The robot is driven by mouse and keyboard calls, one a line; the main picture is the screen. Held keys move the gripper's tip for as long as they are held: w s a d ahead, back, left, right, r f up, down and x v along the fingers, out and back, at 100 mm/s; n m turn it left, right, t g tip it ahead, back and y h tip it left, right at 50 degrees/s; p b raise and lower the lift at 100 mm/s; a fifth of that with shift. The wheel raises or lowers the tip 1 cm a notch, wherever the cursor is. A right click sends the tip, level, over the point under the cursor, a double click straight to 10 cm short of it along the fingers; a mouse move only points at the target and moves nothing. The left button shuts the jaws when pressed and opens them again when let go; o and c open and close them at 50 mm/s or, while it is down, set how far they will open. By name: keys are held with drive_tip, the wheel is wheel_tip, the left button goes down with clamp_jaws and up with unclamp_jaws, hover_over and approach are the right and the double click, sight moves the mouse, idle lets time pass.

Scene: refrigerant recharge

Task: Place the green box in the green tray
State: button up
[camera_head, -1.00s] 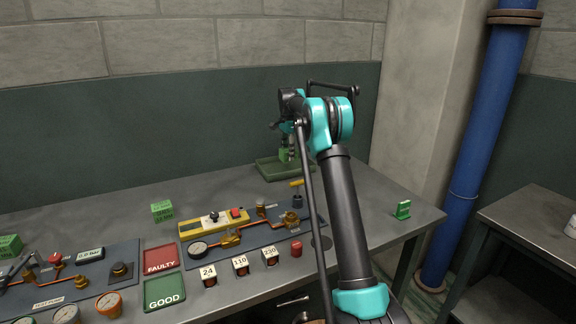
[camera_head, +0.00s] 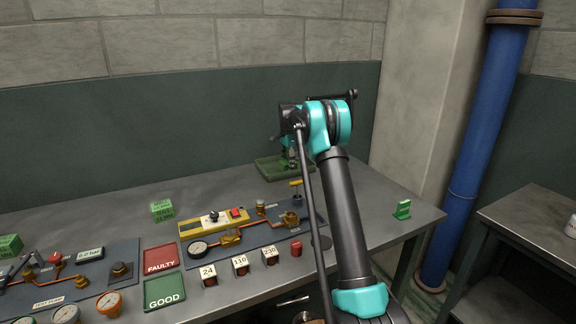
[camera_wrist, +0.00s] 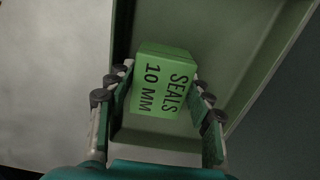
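The green box (camera_wrist: 162,85), marked "SEALS 10 MM", sits between the two fingers of my gripper (camera_wrist: 163,76) in the wrist view. The fingertips lie close against its two sides, and I take it as held. The green tray (camera_wrist: 258,42) lies under and around the box. In the head view the tray (camera_head: 267,173) is at the back right of the bench, with my gripper (camera_head: 289,158) low over it. The box is hard to make out there. Whether it touches the tray floor is not clear.
Another green box (camera_head: 162,211) stands left of the yellow gauge unit (camera_head: 214,222), and one more (camera_head: 9,246) is at the far left. A red FAULTY tray (camera_head: 161,259) and a green GOOD tray (camera_head: 164,291) are in front. A small green block (camera_head: 402,209) stands right.

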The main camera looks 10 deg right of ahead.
drive_tip(key=shift+r, duration=0.15)
wheel_tip(320, 180, up, 12)
idle(0.7)
drive_tip(key=shift+s, duration=0.1)
